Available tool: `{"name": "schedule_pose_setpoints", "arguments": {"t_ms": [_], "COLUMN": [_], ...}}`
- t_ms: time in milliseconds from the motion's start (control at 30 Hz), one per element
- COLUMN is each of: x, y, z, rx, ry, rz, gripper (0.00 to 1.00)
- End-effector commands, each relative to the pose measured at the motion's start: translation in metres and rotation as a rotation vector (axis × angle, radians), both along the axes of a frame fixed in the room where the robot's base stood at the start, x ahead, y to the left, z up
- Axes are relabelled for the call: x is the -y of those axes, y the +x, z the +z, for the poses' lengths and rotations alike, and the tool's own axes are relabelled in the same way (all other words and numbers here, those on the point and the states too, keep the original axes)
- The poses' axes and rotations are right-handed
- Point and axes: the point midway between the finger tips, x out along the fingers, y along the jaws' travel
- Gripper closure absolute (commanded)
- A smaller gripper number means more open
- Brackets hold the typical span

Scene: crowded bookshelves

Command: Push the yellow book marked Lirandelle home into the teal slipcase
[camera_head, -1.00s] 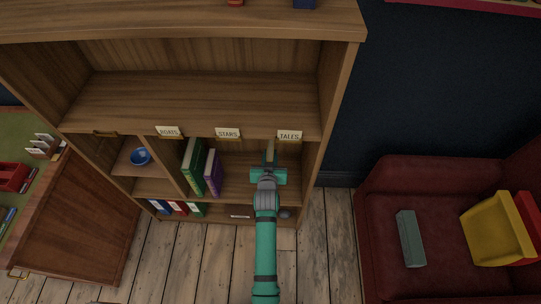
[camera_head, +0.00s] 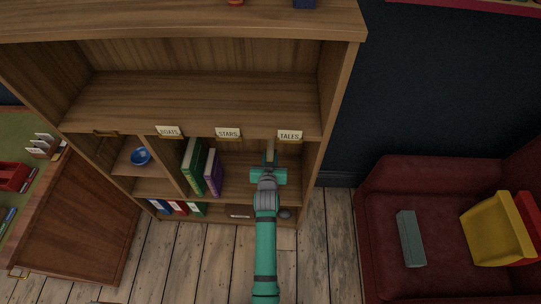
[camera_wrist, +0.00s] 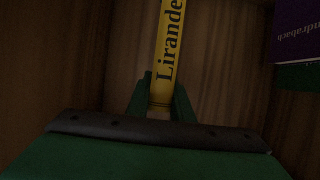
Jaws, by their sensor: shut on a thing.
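The yellow book (camera_wrist: 169,45) stands upright in the wrist view, its spine reading "Lirande" before the picture's edge cuts it off. My gripper (camera_wrist: 161,98) is shut on the lower part of its spine, one finger on each side. In the head view my gripper (camera_head: 269,163) reaches into the compartment under the TALES label, and only a thin tan strip of the book (camera_head: 270,151) shows beyond it. A grey-teal box (camera_head: 411,238) lies on the red armchair; I cannot tell whether it is the slipcase. No other teal case shows clearly.
A purple book (camera_head: 212,173) and a green book (camera_head: 194,167) stand left of my gripper. A blue bowl (camera_head: 140,156) sits farther left. The shelf above (camera_head: 200,100) is bare.

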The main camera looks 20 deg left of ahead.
Motion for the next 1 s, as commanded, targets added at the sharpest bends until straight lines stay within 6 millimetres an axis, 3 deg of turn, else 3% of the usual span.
{"name": "schedule_pose_setpoints", "arguments": {"t_ms": [1000], "x": [0.000], "y": [0.001], "z": [-0.013], "rx": [0.003], "ry": [0.001], "rz": [0.000], "gripper": [1.00]}}
